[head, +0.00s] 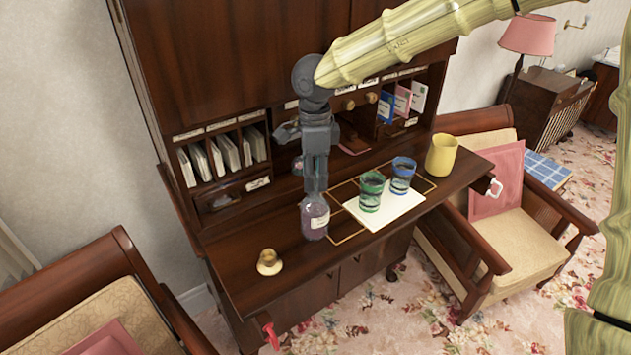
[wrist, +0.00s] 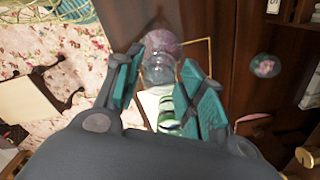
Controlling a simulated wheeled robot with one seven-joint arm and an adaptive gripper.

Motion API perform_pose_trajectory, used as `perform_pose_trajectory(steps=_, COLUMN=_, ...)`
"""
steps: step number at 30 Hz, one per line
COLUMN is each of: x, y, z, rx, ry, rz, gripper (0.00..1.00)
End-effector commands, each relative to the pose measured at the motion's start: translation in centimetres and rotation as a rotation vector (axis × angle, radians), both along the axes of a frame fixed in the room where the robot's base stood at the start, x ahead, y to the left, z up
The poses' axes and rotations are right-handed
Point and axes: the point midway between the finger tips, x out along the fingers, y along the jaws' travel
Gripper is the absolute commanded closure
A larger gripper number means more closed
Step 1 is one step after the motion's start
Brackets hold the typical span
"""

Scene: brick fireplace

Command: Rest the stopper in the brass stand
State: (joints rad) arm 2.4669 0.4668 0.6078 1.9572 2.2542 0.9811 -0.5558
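A bottle with purplish contents and a pale label (head: 314,218) stands upright on the desk; its purple body also shows in the wrist view (wrist: 160,42). A clear, rounded glass part that looks like its stopper (wrist: 158,73) shows between my fingers in the wrist view. My gripper (head: 315,187) points down directly over the bottle. Its teal fingers (wrist: 161,60) are apart, one on each side of the clear glass; I cannot tell whether they touch it. The small brass stand (head: 269,262) is on the desk to the left of the bottle, near the front edge.
A green glass (head: 371,190) and a blue glass (head: 402,176) stand on white paper (head: 385,213) right of the bottle. A yellow cup (head: 441,155) stands beyond them. A round glass object (wrist: 265,66) shows toward the desk's back. Desk around the stand is clear.

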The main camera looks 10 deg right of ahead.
Motion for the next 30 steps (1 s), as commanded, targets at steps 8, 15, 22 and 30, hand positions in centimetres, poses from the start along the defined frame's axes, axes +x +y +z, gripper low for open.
perform_pose_trajectory(steps=8, x=-0.01, y=0.01, z=0.03, rx=0.000, ry=0.000, rz=0.000, gripper=0.90)
perform_pose_trajectory(steps=15, x=-0.01, y=0.01, z=0.24, rx=0.000, ry=0.000, rz=0.000, gripper=0.90)
perform_pose_trajectory(steps=22, x=-0.02, y=0.01, z=0.51, rx=0.000, ry=0.000, rz=0.000, gripper=0.90)
perform_pose_trajectory(steps=30, x=-0.02, y=0.01, z=0.81, rx=0.000, ry=0.000, rz=0.001, gripper=0.90)
